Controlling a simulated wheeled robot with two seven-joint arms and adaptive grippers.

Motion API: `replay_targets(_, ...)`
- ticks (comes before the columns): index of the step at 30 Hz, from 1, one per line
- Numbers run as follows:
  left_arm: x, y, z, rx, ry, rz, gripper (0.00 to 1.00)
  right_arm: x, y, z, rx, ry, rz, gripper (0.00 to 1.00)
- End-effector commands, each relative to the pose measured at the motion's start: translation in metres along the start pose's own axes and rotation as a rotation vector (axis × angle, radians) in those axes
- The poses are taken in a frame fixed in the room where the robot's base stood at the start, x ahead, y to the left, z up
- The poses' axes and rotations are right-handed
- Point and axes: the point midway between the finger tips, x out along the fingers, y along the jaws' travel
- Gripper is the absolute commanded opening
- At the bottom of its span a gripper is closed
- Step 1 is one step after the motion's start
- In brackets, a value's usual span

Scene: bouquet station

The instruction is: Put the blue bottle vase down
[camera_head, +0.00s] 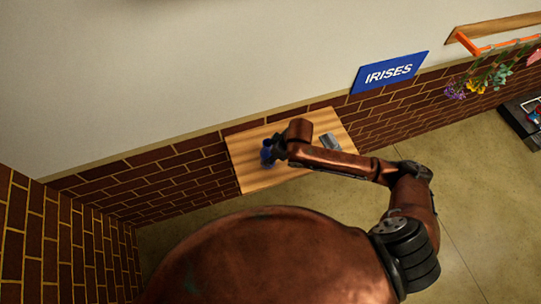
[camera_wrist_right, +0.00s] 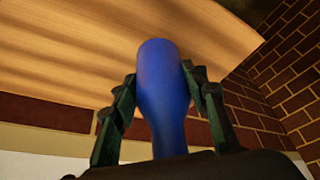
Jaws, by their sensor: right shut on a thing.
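The blue bottle vase (camera_head: 266,153) is at the left part of a wooden table (camera_head: 255,178) in the head view. My right gripper (camera_head: 277,148) is at its right side and hides part of it. In the right wrist view the blue bottle vase (camera_wrist_right: 163,85) fills the middle, and the dark green fingers of my right gripper (camera_wrist_right: 160,100) are shut on it from both sides. The table's wooden top (camera_wrist_right: 60,50) shows behind the vase. Whether the vase's base touches the table I cannot tell. My left gripper is not in view.
A grey object (camera_head: 330,142) lies on the table's right part. A blue IRISES sign (camera_head: 389,72) is on the wall above. Hanging flowers (camera_head: 478,82) and a dark tray (camera_head: 524,118) are at the far right. The table's front left is clear.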

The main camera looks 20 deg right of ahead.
Motion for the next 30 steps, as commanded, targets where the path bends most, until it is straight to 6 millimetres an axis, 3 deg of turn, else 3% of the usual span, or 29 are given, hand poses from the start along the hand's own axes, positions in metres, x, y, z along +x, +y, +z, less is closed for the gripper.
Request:
replay_targets(8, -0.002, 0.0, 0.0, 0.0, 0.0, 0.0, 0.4, 0.0, 0.0, -0.001, 0.0, 0.002, 0.0, 0.05)
replay_targets(9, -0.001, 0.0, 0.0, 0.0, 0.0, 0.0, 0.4, 0.001, 0.0, 0.0, 0.0, 0.001, 0.0, 0.43)
replay_targets(15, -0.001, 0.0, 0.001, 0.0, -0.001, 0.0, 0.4, 0.001, 0.0, 0.0, 0.0, 0.0, 0.0, 0.57)
replay_targets(25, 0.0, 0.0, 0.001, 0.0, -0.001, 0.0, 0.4, -0.001, 0.0, -0.001, -0.001, 0.001, 0.001, 0.59)
replay_targets(30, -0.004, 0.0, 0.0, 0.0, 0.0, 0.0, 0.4, -0.023, 0.001, -0.001, -0.001, 0.003, 0.002, 0.59)
